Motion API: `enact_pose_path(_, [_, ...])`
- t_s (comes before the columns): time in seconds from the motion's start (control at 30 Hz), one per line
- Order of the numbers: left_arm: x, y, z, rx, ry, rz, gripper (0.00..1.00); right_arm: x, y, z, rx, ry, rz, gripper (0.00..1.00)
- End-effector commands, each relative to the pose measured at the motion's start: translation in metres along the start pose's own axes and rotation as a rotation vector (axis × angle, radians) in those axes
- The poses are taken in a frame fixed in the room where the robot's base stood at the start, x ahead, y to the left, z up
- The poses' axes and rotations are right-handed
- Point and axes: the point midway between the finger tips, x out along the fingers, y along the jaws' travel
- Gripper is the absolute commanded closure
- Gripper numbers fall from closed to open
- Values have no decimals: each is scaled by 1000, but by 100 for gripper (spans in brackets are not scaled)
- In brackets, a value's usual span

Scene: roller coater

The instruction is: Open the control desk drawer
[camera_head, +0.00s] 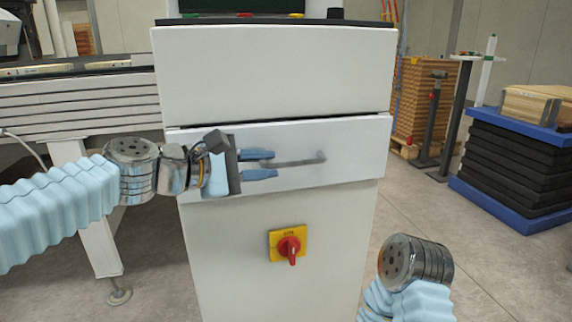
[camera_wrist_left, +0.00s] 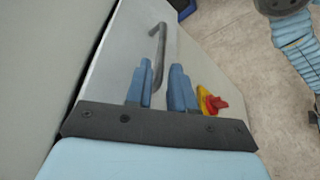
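The control desk drawer (camera_head: 350,141) is a white front panel in the middle of the desk, with a thin dark gap along its top edge. I cannot tell whether it is fully closed or slightly out. Its grey bar handle (camera_head: 312,160) also shows in the left wrist view (camera_wrist_left: 159,45). My left gripper (camera_head: 268,164) is at the handle's left part, its two blue fingers above and below the bar. In the left wrist view, the fingers (camera_wrist_left: 160,80) are apart, with the bar's near end between them and small gaps visible. My right gripper is out of view; only its wrist shows.
A red and yellow rotary switch (camera_head: 289,245) sits on the desk below the drawer. A slatted white machine (camera_head: 80,105) stands at left. A blue-edged stack of black slabs (camera_head: 515,165) stands at right. The floor between desk and stack is mostly clear.

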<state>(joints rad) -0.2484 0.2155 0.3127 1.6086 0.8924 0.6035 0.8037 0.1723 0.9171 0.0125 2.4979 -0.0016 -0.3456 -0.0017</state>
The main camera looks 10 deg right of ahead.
Motion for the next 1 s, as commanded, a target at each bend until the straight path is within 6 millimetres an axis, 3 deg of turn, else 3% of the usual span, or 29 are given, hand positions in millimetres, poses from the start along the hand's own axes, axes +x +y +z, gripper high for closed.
enact_pose_path(0.1, [25,0,0,1,-1,-2,77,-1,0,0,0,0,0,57])
enact_pose_path(0.3, [49,0,0,1,0,-1,77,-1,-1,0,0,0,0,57])
enact_pose_path(0.67, [54,0,-1,1,2,0,77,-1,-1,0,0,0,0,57])
enact_pose_path(0.8, [54,0,-1,1,2,0,98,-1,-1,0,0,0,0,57])
enact_pose_path(1.0, [54,0,-1,1,2,0,100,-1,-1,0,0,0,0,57])
